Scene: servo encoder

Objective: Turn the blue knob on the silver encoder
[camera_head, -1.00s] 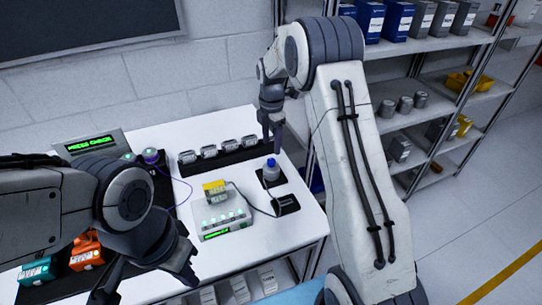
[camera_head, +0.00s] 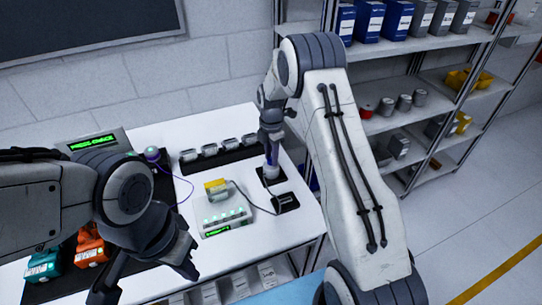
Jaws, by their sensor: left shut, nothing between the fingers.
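The silver encoder (camera_head: 268,177) stands on a dark pad at the right end of the white table. Its blue knob is mostly hidden behind the fingers of my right gripper (camera_head: 271,160), which point down over it from above. I cannot tell whether those fingers are closed on the knob or only beside it. My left gripper (camera_head: 180,258) is in the lower left, shut and empty, in front of the table and well away from the encoder.
A light box with green lights (camera_head: 226,222) and a yellow-topped block (camera_head: 216,187) stands left of the encoder, with a cable nearby. Several silver parts (camera_head: 217,149) line a dark strip behind. Orange (camera_head: 89,246) and teal (camera_head: 43,264) units sit at the left. Shelves (camera_head: 400,118) stand at the right.

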